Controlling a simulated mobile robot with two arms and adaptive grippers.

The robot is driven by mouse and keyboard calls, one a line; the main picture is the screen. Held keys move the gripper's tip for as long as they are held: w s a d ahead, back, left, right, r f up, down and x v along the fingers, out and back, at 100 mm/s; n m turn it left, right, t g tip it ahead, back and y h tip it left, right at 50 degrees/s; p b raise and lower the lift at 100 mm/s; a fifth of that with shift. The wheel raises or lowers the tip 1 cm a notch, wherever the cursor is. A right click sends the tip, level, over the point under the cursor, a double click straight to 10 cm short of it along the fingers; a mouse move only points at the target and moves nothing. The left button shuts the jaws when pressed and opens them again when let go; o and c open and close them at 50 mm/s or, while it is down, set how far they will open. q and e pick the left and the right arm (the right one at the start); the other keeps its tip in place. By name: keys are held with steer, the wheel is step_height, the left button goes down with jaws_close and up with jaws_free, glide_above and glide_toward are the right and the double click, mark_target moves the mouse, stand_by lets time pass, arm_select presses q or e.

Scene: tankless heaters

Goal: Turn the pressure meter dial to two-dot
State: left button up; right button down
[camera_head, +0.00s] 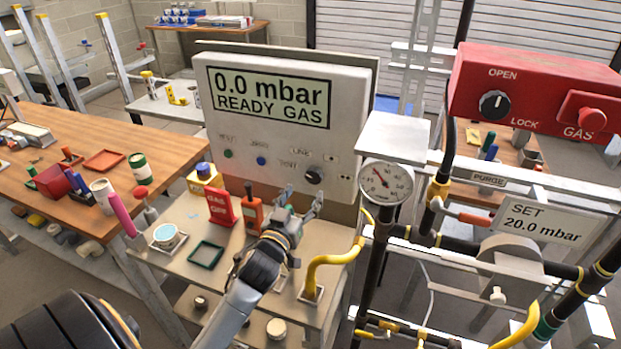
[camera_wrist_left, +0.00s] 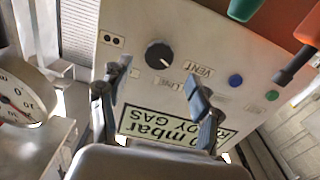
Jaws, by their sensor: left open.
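The pressure meter (camera_head: 290,125) is a pale upright panel whose screen reads "0.0 mbar READY GAS". Its round black dial (camera_head: 314,175) sits at the panel's lower right and also shows in the left wrist view (camera_wrist_left: 158,55). A two-dot mark (camera_wrist_left: 111,39) is beside the dial; which mark the dial points at I cannot tell. My left gripper (camera_head: 303,197) is open and empty, just below and in front of the dial. In the left wrist view its fingertips (camera_wrist_left: 157,76) stand either side of the dial, apart from it. My right gripper is not in view.
A round gauge (camera_head: 385,183) on a pipe stands close right of the panel. A red gas box (camera_head: 535,92) is farther right. An orange handheld tool (camera_head: 253,213) and a red sign (camera_head: 221,207) stand left of my gripper. A yellow pipe (camera_head: 333,258) rises from the bench.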

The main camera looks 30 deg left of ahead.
mark_target(313, 179)
arm_select(q)
steer(key=p+x, duration=0.1)
steer(key=x, duration=0.5)
steer(key=shift+d, duration=0.1)
steer(key=shift+c, duration=0.4)
steer(key=c, duration=1.1)
